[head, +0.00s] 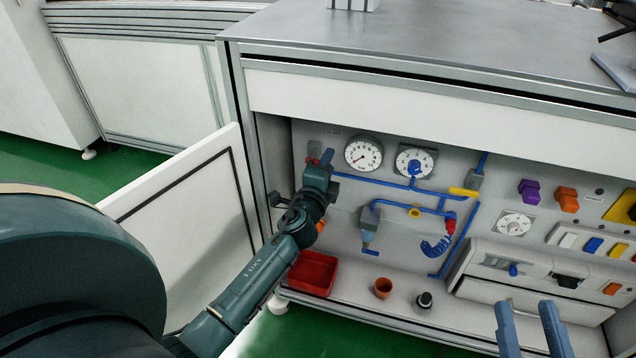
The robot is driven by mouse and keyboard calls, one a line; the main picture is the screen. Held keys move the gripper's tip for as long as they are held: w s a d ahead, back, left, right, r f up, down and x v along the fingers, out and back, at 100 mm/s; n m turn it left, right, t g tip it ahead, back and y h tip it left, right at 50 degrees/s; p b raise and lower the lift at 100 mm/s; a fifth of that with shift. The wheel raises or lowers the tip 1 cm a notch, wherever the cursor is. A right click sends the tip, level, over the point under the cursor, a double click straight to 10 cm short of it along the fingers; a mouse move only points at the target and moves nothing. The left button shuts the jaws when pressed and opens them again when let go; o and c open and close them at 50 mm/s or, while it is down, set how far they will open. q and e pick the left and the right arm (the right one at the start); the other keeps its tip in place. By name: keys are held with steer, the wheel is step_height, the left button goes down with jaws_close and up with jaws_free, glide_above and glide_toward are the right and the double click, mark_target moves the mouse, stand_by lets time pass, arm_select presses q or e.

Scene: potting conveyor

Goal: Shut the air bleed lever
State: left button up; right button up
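I cannot tell for certain which handle is the air bleed lever. A yellow lever (463,192) lies about level below a grey block on the blue piping. A smaller yellow handle (414,211) sits on a lower pipe. A red part (312,162) shows below a grey block at the panel's left end. My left gripper (326,158) is beside this red part, its blue fingertips close to it; contact and finger gap are unclear. The wrist hides what lies behind it. My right gripper (532,325) is at the bottom right, fingers apart and empty, away from the panel.
Two round gauges (364,154) are on the panel. A red bin (313,273), an orange pot (382,288) and a black-topped item (424,300) stand on the lower shelf. An open white door (190,195) stands left of the cabinet. The grey worktop (420,35) overhangs the panel.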

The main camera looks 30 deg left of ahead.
arm_select(q)
steer(key=v, duration=1.1)
